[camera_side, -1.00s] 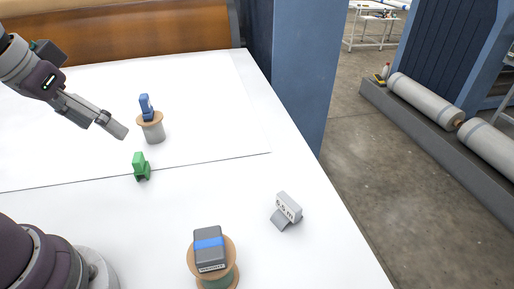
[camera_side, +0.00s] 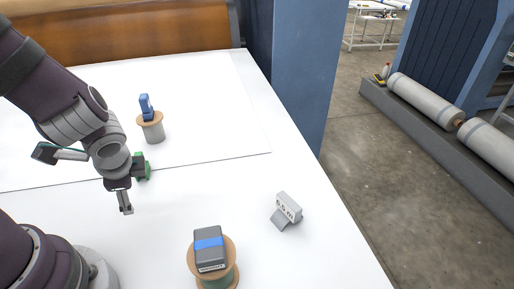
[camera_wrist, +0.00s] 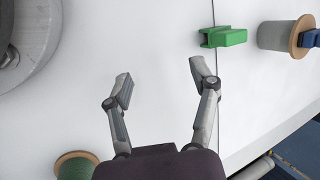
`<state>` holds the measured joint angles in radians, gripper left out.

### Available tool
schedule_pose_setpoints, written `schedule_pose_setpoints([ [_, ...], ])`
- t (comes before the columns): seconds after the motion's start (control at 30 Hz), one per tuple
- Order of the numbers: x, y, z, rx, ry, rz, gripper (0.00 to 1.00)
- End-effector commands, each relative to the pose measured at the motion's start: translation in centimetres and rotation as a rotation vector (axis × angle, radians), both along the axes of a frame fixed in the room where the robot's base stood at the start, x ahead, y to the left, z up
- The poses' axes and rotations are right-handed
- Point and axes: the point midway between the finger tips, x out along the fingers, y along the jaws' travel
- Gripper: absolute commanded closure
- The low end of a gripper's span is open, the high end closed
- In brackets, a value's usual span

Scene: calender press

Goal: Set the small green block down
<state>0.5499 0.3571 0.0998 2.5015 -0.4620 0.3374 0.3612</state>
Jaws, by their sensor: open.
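The small green block (camera_side: 146,172) stands on the white table near the dark seam line. In the side view my gripper partly hides it. In the wrist view the green block (camera_wrist: 224,37) lies beyond the right fingertip, apart from it, by the seam. My gripper (camera_wrist: 163,84) is open, with only bare white table between its fingers. In the side view my gripper (camera_side: 130,188) points down in front of the green block. Whether a finger touches the block is hard to tell there, but the wrist view shows a gap.
A blue block (camera_side: 146,106) stands on a grey spool (camera_side: 153,133) behind the green block. A grey block with a blue band (camera_side: 209,248) sits on a green-cored spool (camera_side: 219,283) in front. A grey marked block (camera_side: 288,208) lies at right. The table between is clear.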

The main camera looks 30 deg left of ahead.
Motion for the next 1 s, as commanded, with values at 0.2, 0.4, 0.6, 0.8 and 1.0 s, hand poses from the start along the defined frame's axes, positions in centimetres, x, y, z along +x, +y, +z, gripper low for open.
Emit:
schedule_pose_setpoints([
  [0.2,0.4,4.1,-3.2,0.519,0.23,-0.588,0.4],
  [0.4,2.8,5.3,-3.5,0.907,0.397,-1.103,0.4],
  [0.6,4.1,5.6,-3.8,1.036,0.462,-1.282,0.4],
  [0.8,5.4,6.9,-4.5,1.036,0.461,-1.285,0.4],
  [1.0,7.5,9.0,-5.7,1.034,0.461,-1.278,0.4],
])
